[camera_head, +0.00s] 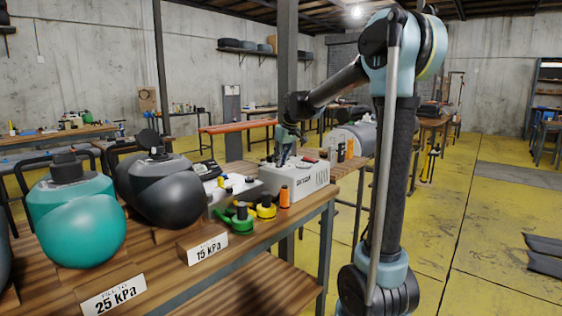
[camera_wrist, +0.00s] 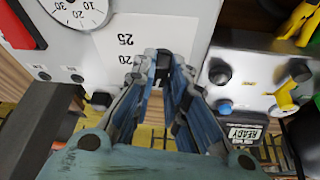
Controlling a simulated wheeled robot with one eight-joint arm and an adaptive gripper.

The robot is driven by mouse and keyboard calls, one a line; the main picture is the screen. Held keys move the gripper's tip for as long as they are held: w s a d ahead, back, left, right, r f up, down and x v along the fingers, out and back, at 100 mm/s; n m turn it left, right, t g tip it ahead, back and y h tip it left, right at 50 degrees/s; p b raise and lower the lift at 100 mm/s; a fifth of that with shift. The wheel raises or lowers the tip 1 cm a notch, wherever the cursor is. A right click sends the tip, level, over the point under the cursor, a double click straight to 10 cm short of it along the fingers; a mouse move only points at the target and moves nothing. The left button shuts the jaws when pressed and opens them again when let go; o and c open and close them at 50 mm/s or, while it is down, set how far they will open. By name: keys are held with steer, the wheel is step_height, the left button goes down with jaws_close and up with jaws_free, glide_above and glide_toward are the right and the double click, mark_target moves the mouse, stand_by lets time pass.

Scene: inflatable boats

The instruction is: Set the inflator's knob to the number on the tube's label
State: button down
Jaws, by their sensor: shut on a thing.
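The inflator (camera_head: 300,181) is a white box on the bench, and its white panel (camera_wrist: 190,22) fills the upper wrist view. The numbers 25 and 20 are printed on the panel beside my gripper (camera_wrist: 163,68). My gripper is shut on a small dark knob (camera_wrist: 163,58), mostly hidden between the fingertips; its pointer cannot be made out. In the head view my gripper (camera_head: 284,160) is over the inflator's top. A teal tube (camera_head: 80,230) stands behind a label (camera_head: 113,296) reading 25 kPa. A dark grey tube (camera_head: 170,195) stands behind a label (camera_head: 202,247) reading 15 kPa.
A round gauge (camera_wrist: 80,8) is at the panel's upper left. A grey box with knobs and a READY display (camera_wrist: 243,133) lies to the right in the wrist view. Green (camera_head: 238,220), yellow (camera_head: 266,207) and orange (camera_head: 284,197) fittings stand on the bench before the inflator.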

steer(key=m+h, duration=0.1)
steer(key=m, duration=0.4)
steer(key=shift+a+t+h, duration=0.15)
steer(key=shift+t+h, duration=0.25)
steer(key=shift+m, duration=0.4)
steer(key=c, duration=1.6)
jaws_free()
steer(key=v, duration=1.2)
steer(key=shift+s+f, duration=0.1)
steer(key=shift+f, duration=0.05)
